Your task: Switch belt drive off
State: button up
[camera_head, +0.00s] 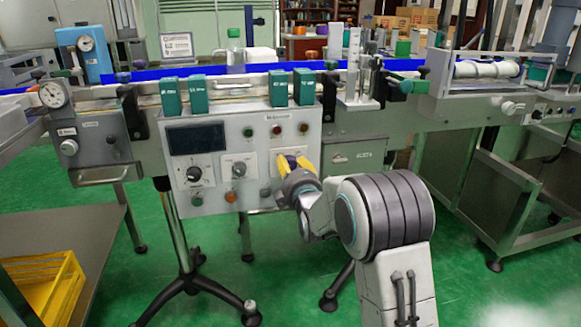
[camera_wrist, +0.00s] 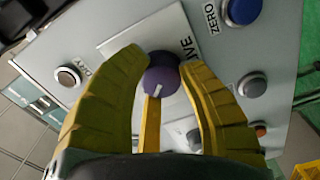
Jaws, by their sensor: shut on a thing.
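The belt drive knob (camera_wrist: 161,76) is dark purple with a short white mark. In the wrist view it sits on a pale plate whose partly hidden label ends in "IVE". My gripper (camera_wrist: 164,62) has its yellow fingers on either side of the knob, shut on it. In the head view my gripper (camera_head: 293,163) reaches the lower right part of the grey control panel (camera_head: 218,160). The knob is mostly hidden there by the fingers. The white mark points down and slightly left in the wrist view.
The panel also carries a dark display (camera_head: 195,138), a black knob (camera_head: 194,174) and several buttons. A blue button (camera_wrist: 242,10) marked "ZERO" is near the knob. Green boxes (camera_head: 196,93) stand on the conveyor above. A yellow crate (camera_head: 43,288) is at lower left.

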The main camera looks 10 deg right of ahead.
jog(key=shift+d+f+n, duration=0.2)
jog(key=shift+f+n, duration=0.05)
jog(key=shift+n, duration=0.35)
jog(key=o, duration=0.8)
jog(key=shift+d, duration=0.1)
jog(key=o, duration=0.4)
jog(key=shift+r, duration=0.1)
jog(key=shift+c, duration=0.2)
jog(key=shift+o, duration=0.2)
jog(key=shift+r, duration=0.1)
jog(key=s, duration=1.2)
